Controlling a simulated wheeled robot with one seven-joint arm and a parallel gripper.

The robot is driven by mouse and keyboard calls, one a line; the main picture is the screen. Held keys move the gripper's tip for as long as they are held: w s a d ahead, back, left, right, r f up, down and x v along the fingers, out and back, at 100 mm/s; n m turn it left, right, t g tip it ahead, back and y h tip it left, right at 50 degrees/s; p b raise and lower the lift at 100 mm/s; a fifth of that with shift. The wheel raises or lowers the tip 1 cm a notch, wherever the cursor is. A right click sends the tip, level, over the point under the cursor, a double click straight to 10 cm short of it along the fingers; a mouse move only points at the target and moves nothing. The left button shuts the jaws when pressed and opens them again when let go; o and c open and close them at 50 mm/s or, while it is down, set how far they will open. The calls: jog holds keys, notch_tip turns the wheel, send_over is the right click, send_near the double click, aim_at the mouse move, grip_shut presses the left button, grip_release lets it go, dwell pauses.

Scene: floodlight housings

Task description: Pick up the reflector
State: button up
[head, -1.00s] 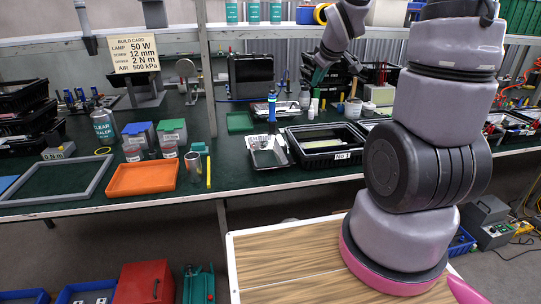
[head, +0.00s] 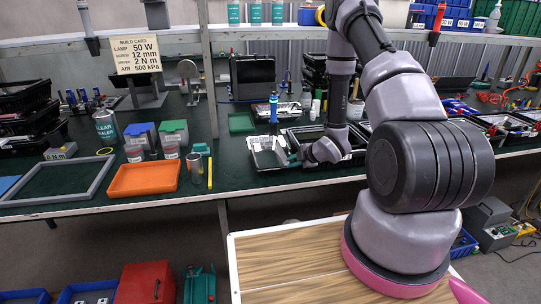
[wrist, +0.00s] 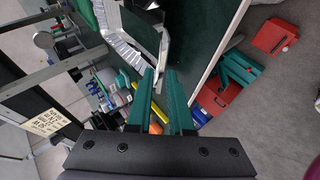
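In the wrist view a shiny silver sloped wall and pale rim of what looks like the same piece (wrist: 122,46) lie just beyond the fingertips. My gripper (head: 291,157) is low over the bench at the right side of that piece. I cannot tell whether a fingertip touches the rim.
A black crate (head: 349,158) stands close to the right, partly hidden by my arm. A blue-topped upright tool (head: 273,108) stands just behind. An orange tray (head: 143,179), cans and a yellow marker (head: 210,172) lie to the left. The bench's front edge is close.

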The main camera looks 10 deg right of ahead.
jog(key=x, duration=1)
jog(key=shift+s+d+f, duration=0.1)
grip_shut()
dwell(1.2)
